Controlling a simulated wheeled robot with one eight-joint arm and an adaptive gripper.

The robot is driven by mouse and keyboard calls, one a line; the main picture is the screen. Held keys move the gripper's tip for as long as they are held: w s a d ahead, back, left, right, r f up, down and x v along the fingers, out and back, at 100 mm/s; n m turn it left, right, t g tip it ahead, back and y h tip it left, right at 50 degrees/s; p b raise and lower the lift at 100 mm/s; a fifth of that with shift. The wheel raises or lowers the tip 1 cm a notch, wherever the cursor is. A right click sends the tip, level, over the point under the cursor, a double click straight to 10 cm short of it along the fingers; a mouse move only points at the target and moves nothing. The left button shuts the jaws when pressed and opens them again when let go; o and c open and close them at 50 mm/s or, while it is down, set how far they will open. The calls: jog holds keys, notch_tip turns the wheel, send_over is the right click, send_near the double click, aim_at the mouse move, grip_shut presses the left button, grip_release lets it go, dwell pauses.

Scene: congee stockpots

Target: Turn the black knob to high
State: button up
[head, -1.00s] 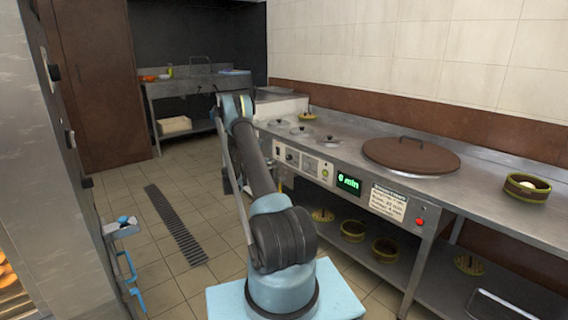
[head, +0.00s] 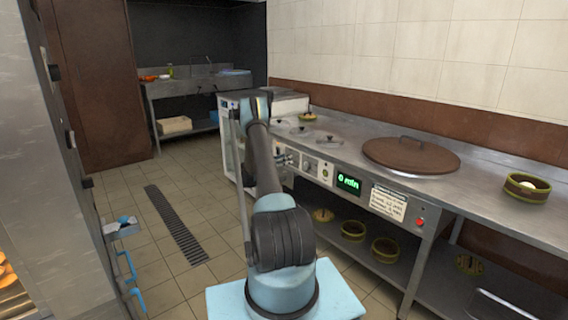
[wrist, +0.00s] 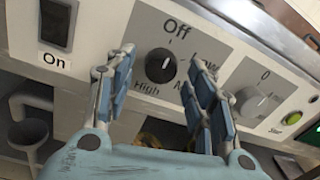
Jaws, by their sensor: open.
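The black knob (wrist: 160,66) is on a grey dial plate on the counter's front panel, in the wrist view. "Off" is printed above it, "High" below it and "Low" to its right; another label is partly hidden by a finger. A small light mark shows on the knob, but I cannot tell clearly where it points. My gripper (wrist: 162,90) is open and empty, with one blue finger on each side of the knob in the picture. I cannot tell whether either finger touches it. In the head view my arm hides the black knob.
A grey-white knob (wrist: 252,102) and a green button (wrist: 292,118) are right of the black knob. A switch marked "On" (wrist: 57,24) is to its left. The panel also has a green display (head: 348,183). A brown lid (head: 410,156) lies on the counter.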

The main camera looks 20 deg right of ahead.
jog(key=c, duration=1.1)
jog(key=m+t, duration=0.1)
jog(key=m, duration=3.3)
jog(key=shift+r+t+y, duration=0.2)
jog(key=shift+t+y, duration=0.1)
jog(key=shift+t, duration=0.1)
